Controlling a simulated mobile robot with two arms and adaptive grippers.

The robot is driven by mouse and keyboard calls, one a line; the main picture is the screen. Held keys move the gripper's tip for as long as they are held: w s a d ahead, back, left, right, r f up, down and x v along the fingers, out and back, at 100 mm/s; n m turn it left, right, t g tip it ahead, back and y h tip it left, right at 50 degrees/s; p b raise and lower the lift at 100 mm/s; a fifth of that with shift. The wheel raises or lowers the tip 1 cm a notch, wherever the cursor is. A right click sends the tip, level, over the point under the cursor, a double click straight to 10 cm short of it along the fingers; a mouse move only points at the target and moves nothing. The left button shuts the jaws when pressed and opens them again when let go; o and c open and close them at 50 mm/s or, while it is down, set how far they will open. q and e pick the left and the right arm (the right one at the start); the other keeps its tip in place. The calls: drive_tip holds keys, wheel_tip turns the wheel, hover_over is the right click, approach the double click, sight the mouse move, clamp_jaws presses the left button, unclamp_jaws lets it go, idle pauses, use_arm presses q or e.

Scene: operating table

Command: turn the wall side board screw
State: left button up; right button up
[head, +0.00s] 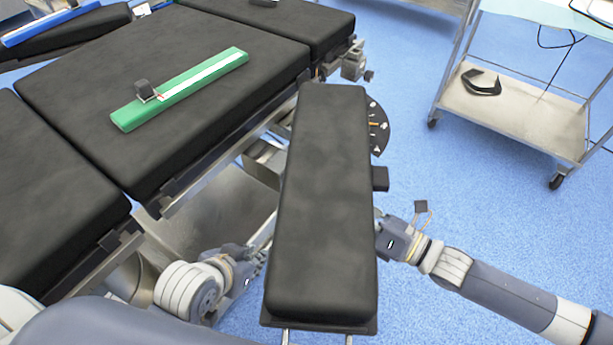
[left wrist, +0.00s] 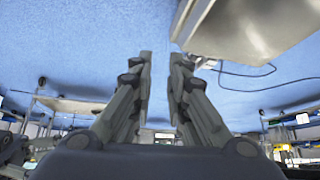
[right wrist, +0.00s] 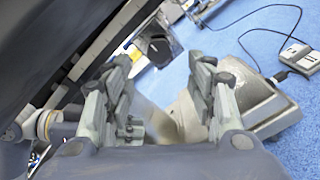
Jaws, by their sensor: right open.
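The black padded arm board (head: 322,200) juts out beside the operating table in the head view. Its dark underside (right wrist: 60,50) fills the upper left of the right wrist view. A black knob-like part (right wrist: 158,50), possibly the screw, shows beyond and between the fingertips of my right gripper (right wrist: 162,64). These fingers are apart and hold nothing. In the head view my right gripper (head: 384,240) is at the board's right edge, its fingers hidden under the board. My left gripper (head: 262,255) is left of the board; its fingers (left wrist: 160,62) are apart and empty in the left wrist view.
The operating table (head: 200,60) with black pads and a green-white bar (head: 190,88) lies at upper left. A black dial plate (head: 379,128) and block (head: 380,178) sit at the board's right side. A steel trolley (head: 520,115) stands at upper right. Blue floor is clear between.

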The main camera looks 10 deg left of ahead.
use_arm(q)
drive_tip(key=w+d+r+t+h+b, duration=0.1)
drive_tip(key=w+d+r+t, duration=0.1)
drive_tip(key=w, duration=0.4)
wheel_tip(320, 180, up, 2)
drive_tip(key=shift+r+t, duration=0.15)
drive_tip(key=shift+t, duration=0.75)
use_arm(e)
drive_tip(key=x, duration=0.9)
use_arm(q)
drive_tip(key=shift+d, duration=0.1)
use_arm(e)
drive_tip(key=c, duration=1.1)
